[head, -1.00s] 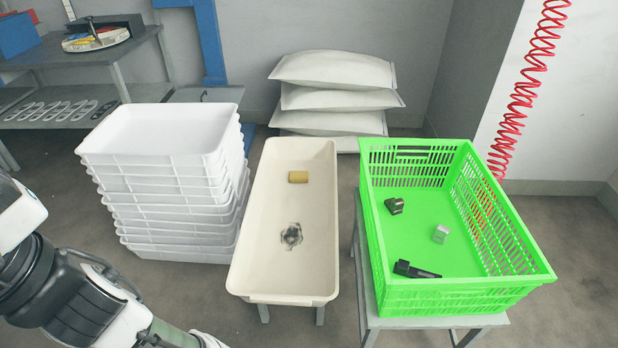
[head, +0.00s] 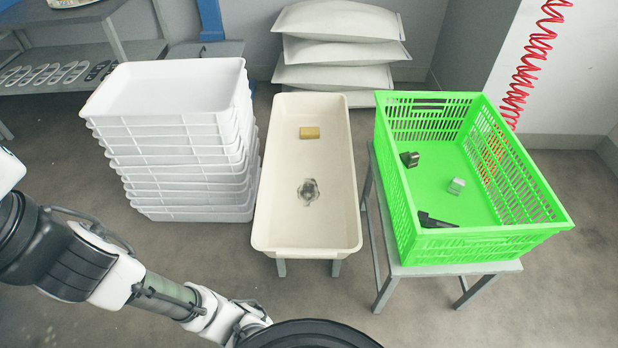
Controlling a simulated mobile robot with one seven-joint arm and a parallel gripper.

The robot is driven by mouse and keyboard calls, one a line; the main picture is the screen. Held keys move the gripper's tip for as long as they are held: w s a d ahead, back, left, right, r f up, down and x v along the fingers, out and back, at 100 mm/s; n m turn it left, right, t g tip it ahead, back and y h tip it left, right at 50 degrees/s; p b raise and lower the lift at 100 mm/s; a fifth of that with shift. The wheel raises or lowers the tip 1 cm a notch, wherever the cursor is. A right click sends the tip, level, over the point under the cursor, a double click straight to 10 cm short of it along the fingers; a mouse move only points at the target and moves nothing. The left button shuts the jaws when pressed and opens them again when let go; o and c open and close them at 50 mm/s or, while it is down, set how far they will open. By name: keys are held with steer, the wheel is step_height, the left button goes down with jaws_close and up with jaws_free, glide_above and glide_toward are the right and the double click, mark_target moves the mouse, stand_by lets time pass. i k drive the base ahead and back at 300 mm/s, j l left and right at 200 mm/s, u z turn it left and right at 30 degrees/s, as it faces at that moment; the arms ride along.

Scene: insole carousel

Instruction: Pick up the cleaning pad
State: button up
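A small yellow-tan block, which looks like the cleaning pad (head: 309,132), lies flat in the far half of a long cream basin (head: 264,215). Nothing touches it except the basin floor. My arm reaches in from the left along the bottom edge, on the near side of the basin. A dark round part at its end is cut off by the bottom of the picture. My gripper's fingers are not visible, so its opening is hidden.
A metal drain-like piece (head: 308,192) sits in the basin's near half. A stack of white trays (head: 180,170) stands left. A green crate (head: 500,236) with several small parts stands right on a grey stand (head: 440,268). White sacks (head: 338,55) lie behind.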

mark_target(306, 133)
steer(key=z, duration=0.4)
steer(key=i+j+z, duration=0.1)
steer(key=j+z, duration=0.25)
steer(key=j, duration=0.15)
steer(key=j+z, duration=0.65)
steer(key=j, duration=1.4)
steer(key=k+j, duration=0.15)
steer(key=j, duration=0.9)
steer(key=k+j+z, duration=0.1)
steer(key=j, duration=0.9)
steer(key=i, duration=0.9)
